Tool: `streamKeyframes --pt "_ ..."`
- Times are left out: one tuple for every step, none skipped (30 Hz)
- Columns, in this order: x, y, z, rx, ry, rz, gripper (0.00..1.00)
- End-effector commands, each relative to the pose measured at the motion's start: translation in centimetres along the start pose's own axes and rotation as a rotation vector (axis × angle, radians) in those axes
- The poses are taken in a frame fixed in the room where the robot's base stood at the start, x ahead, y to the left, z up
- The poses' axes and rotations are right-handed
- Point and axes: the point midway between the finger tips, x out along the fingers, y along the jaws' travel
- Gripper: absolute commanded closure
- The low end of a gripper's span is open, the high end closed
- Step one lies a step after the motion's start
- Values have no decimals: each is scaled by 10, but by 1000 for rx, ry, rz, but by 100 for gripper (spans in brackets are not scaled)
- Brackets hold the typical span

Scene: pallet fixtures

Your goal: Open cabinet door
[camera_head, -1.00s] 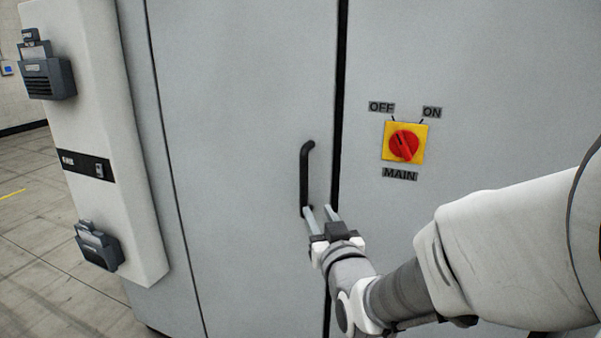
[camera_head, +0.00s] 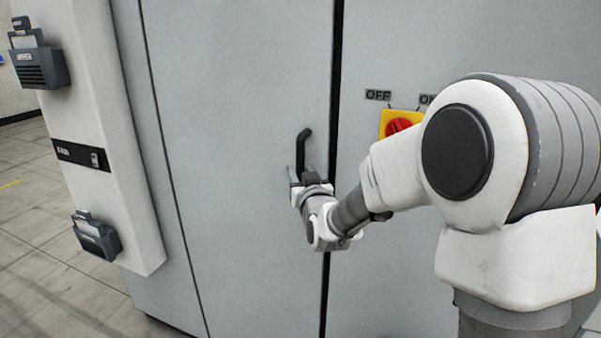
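The grey cabinet door (camera_head: 235,120) is shut, with a dark seam along its right edge. Its black vertical bar handle (camera_head: 303,145) is near that seam, and its upper part shows. My gripper (camera_head: 301,174) is at the lower part of the handle and hides it. One finger shows just left of the bar, slightly apart from it. The other finger is hard to make out on the right. The fingers look spread around the bar; contact with it cannot be seen.
Right of the seam is a grey panel with a red and yellow main switch (camera_head: 396,124), partly hidden by my arm. A white side unit (camera_head: 120,205) with dark fittings stands at left. Tiled floor (camera_head: 45,260) is open at the lower left.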

Motion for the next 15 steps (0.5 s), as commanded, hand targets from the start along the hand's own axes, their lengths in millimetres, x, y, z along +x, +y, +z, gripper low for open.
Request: streamKeyframes --pt "0 0 0 0 0 0 63" --pt "0 0 0 0 0 0 63" --pt "0 0 0 0 0 0 63" --pt "0 0 0 0 0 0 63" --pt "0 0 0 0 0 0 63" --pt "0 0 0 0 0 0 67" --pt "0 0 0 0 0 0 72" --pt "0 0 0 0 0 0 77" --pt "0 0 0 0 0 0 85" --pt "0 0 0 0 0 0 90" --pt "0 0 0 0 0 0 95" --pt "0 0 0 0 0 0 100" --pt "0 0 0 0 0 0 100" --pt "0 0 0 0 0 0 100" --pt "0 0 0 0 0 0 100"
